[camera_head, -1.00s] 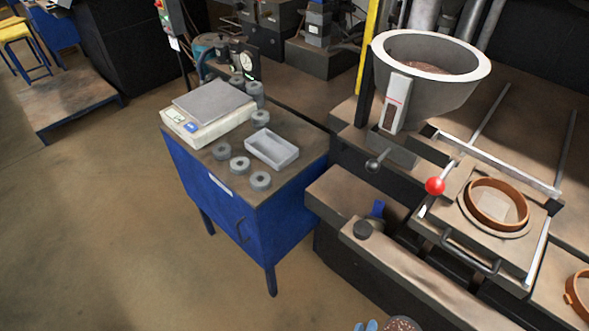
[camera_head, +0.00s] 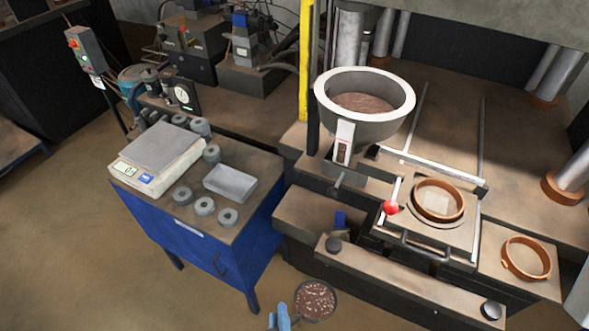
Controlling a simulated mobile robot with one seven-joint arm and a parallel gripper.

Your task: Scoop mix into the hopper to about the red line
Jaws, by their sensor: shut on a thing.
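The hopper (camera_head: 397,116) is a grey round bowl with a wide pale rim, at the upper middle. Brown mix (camera_head: 362,104) lies inside it, below the rim. A pale sight gauge (camera_head: 345,131) with a dark window stands on its front; a small reddish mark shows there, too small to read the level exactly. My gripper (camera_head: 280,318), with blue fingers, is at the bottom edge, partly cut off, shut on the scoop. The scoop (camera_head: 334,303) is round and dark-rimmed and holds brown speckled mix. It is in front of and well below the hopper in the picture; its handle is mostly hidden.
A blue cabinet (camera_head: 205,243) at left carries a scale (camera_head: 155,160), grey rings (camera_head: 229,217) and a grey tray (camera_head: 230,182). A red-knobbed lever (camera_head: 390,207) and an orange ring (camera_head: 438,200) sit right of centre. Floor at lower left is clear.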

